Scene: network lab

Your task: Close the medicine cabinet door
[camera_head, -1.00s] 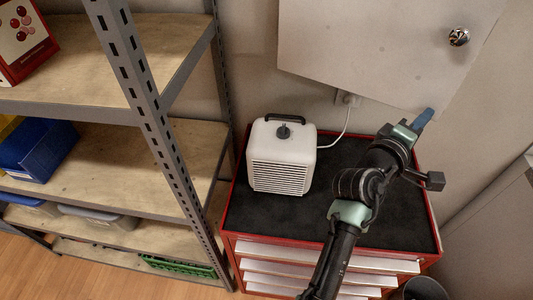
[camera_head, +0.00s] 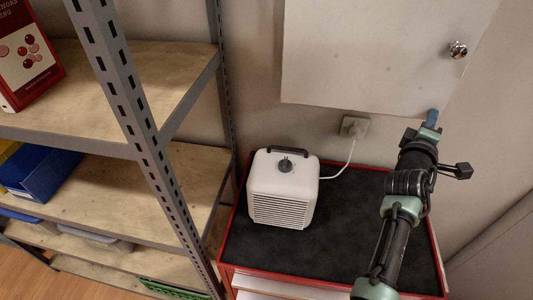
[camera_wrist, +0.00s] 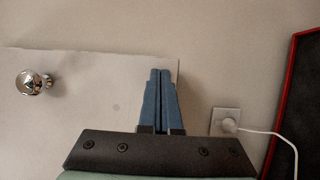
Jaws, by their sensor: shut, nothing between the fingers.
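The medicine cabinet door (camera_head: 375,60) is a pale flat panel on the wall at the top right of the head view, with a round chrome knob (camera_head: 458,49) near its right edge. Its lower edge runs almost level. The door also shows in the wrist view (camera_wrist: 90,90), with the knob (camera_wrist: 33,82) at the left. My gripper (camera_head: 433,115) is at the door's lower right corner. Its blue fingers (camera_wrist: 160,72) are shut with nothing between them, and their tips overlap the door near that corner in the wrist view. I cannot tell whether they touch it.
A red tool chest (camera_head: 440,270) with a black top stands below, carrying a white heater (camera_head: 283,190). The heater's cord runs to a wall socket (camera_head: 354,127). A metal shelf unit (camera_head: 150,110) fills the left. Wall right of the door is clear.

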